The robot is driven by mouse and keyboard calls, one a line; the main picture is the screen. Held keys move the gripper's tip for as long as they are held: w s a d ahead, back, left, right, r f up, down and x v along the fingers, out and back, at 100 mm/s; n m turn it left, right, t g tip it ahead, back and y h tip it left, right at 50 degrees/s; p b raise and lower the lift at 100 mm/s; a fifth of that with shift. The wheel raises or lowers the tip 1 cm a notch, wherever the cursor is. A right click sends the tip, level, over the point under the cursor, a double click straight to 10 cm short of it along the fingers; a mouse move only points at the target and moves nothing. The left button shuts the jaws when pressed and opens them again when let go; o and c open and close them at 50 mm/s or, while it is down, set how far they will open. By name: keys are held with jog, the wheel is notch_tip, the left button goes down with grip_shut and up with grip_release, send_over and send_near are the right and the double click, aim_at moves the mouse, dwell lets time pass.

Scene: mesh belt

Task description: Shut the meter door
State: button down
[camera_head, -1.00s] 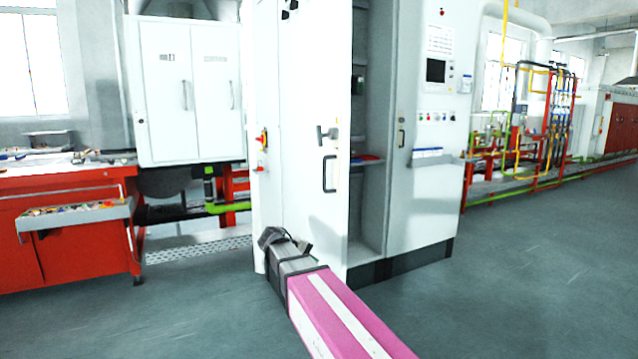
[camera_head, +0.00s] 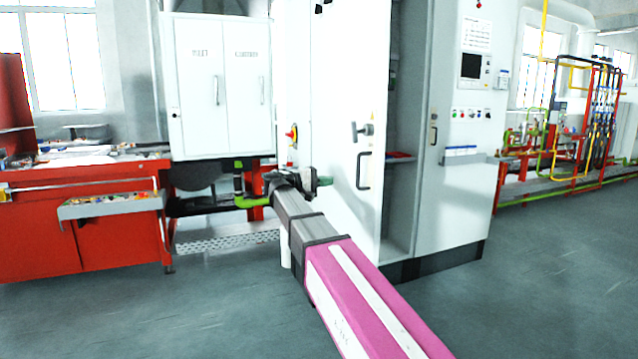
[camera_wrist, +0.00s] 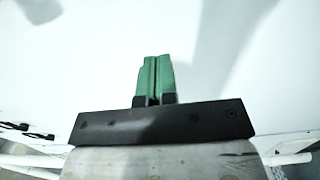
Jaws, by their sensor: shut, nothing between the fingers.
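The white meter door (camera_head: 335,90) stands open on the tall white cabinet (camera_head: 455,150), with the dark interior showing to its right. A dark handle (camera_head: 363,171) and a small grey latch (camera_head: 362,131) are on its face. My gripper (camera_head: 325,181) is in front of the door's lower part, left of the handle. Its green fingertips, shut together and empty, also show in the wrist view (camera_wrist: 155,78). A broad white surface, apparently the door, fills much of the wrist view behind them. I cannot tell whether the fingertips touch it.
A red workbench (camera_head: 110,235) with an open drawer (camera_head: 112,205) stands at the left. A white two-door wall cabinet (camera_head: 222,85) hangs behind. Pipework (camera_head: 575,120) on red frames is at the right. The grey floor in front is clear.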

aim_at(351, 179)
jog(key=d, duration=0.2)
jog(key=w+d, duration=0.1)
jog(key=d, duration=0.5)
jog(key=shift+w+d, duration=0.2)
jog(key=shift+w, duration=0.15)
jog(key=shift+d, duration=0.1)
